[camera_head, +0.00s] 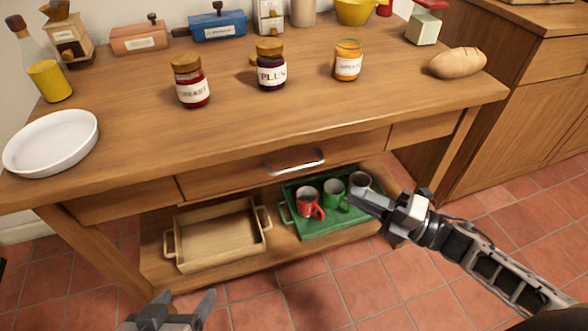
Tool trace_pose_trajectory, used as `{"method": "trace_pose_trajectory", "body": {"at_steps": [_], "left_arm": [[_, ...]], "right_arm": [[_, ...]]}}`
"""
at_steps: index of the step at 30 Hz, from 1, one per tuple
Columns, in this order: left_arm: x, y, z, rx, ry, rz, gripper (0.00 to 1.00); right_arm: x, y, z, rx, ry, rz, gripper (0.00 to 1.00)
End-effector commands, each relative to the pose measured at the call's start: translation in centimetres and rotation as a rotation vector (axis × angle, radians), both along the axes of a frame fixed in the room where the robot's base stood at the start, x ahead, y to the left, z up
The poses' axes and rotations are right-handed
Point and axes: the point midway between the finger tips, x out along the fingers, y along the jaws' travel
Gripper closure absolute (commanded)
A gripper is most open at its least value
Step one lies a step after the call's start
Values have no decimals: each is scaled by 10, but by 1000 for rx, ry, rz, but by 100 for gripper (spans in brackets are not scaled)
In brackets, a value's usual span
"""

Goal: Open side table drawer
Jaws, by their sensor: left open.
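The wooden side table (330,110) has a wide middle drawer (225,178) in its front, with a silver bar handle (295,161). The drawer front looks flush with the table front, so the drawer appears closed. My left gripper (186,297) is at the bottom edge of the view, its two fingers apart and empty, well below the handle. My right gripper (357,196) is to the right of and below the handle, pointing left in front of the lower shelf. It is apart from the handle, and its finger gap cannot be made out.
A wooden tray (180,265) and a green tray (318,231) with a red mug (308,202) and other mugs stand on the lower shelf. Jars, a white plate (50,142) and bread (457,63) are on top. A cabinet (500,110) stands at right. The tiled floor in front is clear.

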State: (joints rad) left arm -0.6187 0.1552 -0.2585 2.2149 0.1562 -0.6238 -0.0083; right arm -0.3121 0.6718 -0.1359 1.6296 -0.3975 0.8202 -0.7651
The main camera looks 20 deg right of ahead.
Motion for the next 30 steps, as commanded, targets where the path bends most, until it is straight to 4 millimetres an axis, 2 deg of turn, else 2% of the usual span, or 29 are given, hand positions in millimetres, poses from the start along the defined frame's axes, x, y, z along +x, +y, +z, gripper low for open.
{"method": "trace_pose_trajectory", "body": {"at_steps": [12, 18, 24, 30], "left_arm": [[0, -1, -3, 0, 6, -2, 31], [0, -1, -5, 0, 9, -3, 31], [0, -1, -6, 0, 11, -3, 31], [0, -1, -6, 0, 12, -4, 31]], "right_arm": [[61, 66, 14, 3, -4, 1, 82], [83, 91, 18, 4, -1, 0, 82], [93, 102, 20, 3, 0, 0, 82], [95, 104, 19, 2, 2, -1, 82]]}}
